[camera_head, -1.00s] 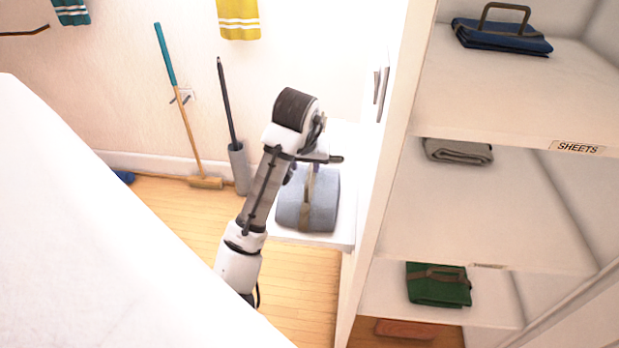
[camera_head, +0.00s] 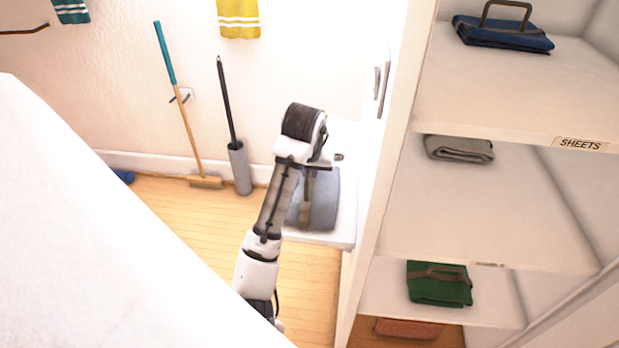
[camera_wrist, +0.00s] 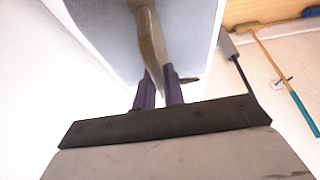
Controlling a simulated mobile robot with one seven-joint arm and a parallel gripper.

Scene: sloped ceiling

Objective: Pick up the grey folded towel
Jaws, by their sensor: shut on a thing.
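The grey folded towel (camera_head: 325,203) is a blue-grey bundle with a brown strap (camera_head: 305,212). It is at the white ledge (camera_head: 345,238) beside the shelving, partly hidden behind my arm in the head view. In the wrist view the towel (camera_wrist: 95,28) fills the top middle, with the strap (camera_wrist: 150,40) running down to my fingers. My gripper (camera_wrist: 160,92) is shut on the strap, its two dark fingers on either side. In the head view the fingertips are mostly hidden by my wrist. I cannot tell whether the towel touches the ledge.
Shelving at right holds a blue bundle (camera_head: 500,35), a taupe folded cloth (camera_head: 460,149), a green bundle (camera_head: 438,284) and a reddish item (camera_head: 408,328). A broom (camera_head: 180,100) and a grey-handled brush holder (camera_head: 239,168) stand at the wall. A white surface (camera_head: 90,250) fills the left foreground.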

